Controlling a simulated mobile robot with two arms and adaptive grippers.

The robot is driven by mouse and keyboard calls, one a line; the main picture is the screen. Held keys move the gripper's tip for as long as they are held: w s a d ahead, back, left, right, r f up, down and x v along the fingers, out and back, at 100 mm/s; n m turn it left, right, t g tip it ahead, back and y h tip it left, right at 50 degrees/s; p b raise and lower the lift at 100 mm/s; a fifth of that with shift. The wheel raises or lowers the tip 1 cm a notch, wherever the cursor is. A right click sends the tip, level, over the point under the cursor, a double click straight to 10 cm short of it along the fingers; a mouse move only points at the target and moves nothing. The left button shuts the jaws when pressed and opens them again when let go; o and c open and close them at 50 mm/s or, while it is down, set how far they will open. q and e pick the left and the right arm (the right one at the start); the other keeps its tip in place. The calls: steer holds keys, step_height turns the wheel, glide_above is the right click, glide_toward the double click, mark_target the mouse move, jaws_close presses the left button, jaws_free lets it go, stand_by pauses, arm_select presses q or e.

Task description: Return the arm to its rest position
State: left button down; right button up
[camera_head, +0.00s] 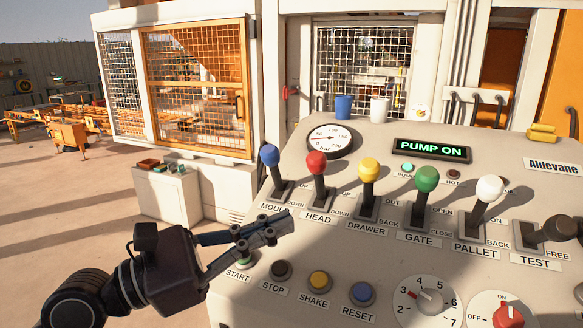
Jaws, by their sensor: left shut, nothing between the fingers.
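My left gripper (279,227) comes in from the left and is shut, with nothing between its fingers. Its fingertips are over the panel, below the MOULD and HEAD levers in the picture. The fingers pass above the green START button (243,260) and partly hide it. I cannot tell whether they touch the panel. My right gripper is not in view.
The sloped control panel (330,240) has levers with blue (270,155), red (317,162), yellow (369,169), green (427,178), white (490,188) and black (562,228) knobs. A display (431,149) reads PUMP ON. Open floor (60,205) lies left.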

arm_select(q)
steer(key=w+a+r+n+t+y, duration=0.25)
steer(key=a+n+t+y, duration=0.85)
steer(key=n, duration=1.4)
steer(key=w+a+f+n+g+y, duration=0.1)
steer(key=a+f+n+y, duration=0.45)
steer(key=f+n, duration=0.45)
steer(key=w+a+f+n+g+y, duration=0.1)
steer(key=a+f+n+y, duration=0.55)
steer(key=f, duration=0.65)
steer(key=s+f+n+g+h, duration=0.1)
steer(key=s+f+n+g, duration=0.3)
steer(key=f, duration=0.5)
steer(key=s+f+n+g+h, duration=0.2)
steer(key=s+f+g, duration=0.25)
steer(key=f, duration=0.35)
steer(key=s+d+f+n+g+h, duration=0.1)
steer(key=s+d+f+g, duration=0.2)
steer(key=s+f, duration=0.4)
steer(key=s+d+f+n+g+h, duration=0.1)
steer(key=s+d+f+g, duration=0.25)
steer(key=s, duration=0.55)
steer(key=s+a+f, duration=0.1)
steer(key=s+f, duration=0.2)
steer(key=f, duration=2.5)
steer(key=s+a+f+g, duration=0.1)
steer(key=s+a+f, duration=0.2)
steer(key=s+f, duration=1.1)
steer(key=shift+s+g, duration=0.4)
steer(key=shift+s, duration=0.65)
